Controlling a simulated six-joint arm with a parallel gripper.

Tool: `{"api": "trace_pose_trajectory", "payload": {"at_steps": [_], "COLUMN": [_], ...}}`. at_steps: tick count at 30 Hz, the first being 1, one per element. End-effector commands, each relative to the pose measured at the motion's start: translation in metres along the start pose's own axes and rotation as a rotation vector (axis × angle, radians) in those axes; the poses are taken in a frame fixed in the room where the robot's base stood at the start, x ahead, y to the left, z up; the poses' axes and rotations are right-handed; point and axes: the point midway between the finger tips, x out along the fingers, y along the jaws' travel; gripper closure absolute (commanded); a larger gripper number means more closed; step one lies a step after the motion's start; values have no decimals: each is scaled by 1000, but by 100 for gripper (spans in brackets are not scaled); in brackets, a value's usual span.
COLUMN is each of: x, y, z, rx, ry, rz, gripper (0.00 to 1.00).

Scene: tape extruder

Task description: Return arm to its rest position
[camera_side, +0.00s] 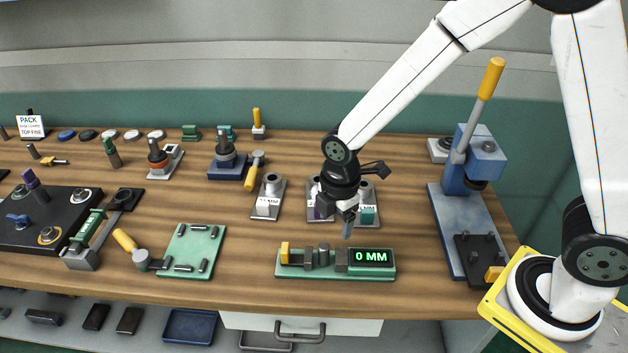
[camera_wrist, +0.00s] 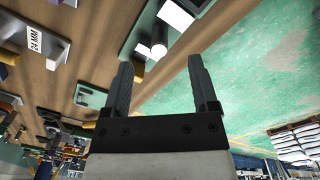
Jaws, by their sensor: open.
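My arm reaches in from the upper right in the side view, and my gripper (camera_side: 347,222) hangs over the middle of the bench, pointing down. In that view it is just behind the green gauge with a "0 MM" display (camera_side: 371,257) and in front of two grey stands, which it partly covers. In the wrist view my gripper (camera_wrist: 162,65) has its two dark fingers spread apart with nothing between them. The exact height of the fingertips above the wooden bench (camera_side: 250,225) is hard to tell.
A blue lever press (camera_side: 464,215) stands at the right. A green plate with pins (camera_side: 190,250) lies left of the gauge. Small tools and fixtures line the back and left of the bench. The air above the bench's middle looks clear.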

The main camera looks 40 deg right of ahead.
Motion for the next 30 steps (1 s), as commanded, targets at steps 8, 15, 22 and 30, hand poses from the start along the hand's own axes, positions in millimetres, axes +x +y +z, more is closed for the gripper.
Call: {"api": "trace_pose_trajectory", "payload": {"at_steps": [8,15,22,30], "x": [-21,-34,-43,-47], "y": [-15,-34,-54,-68], "z": [38,68,92,105], "rx": [459,870,1242,1480], "ry": [27,65,112,149], "rz": [58,103,138,157], "gripper": [24,24,24,24]}}
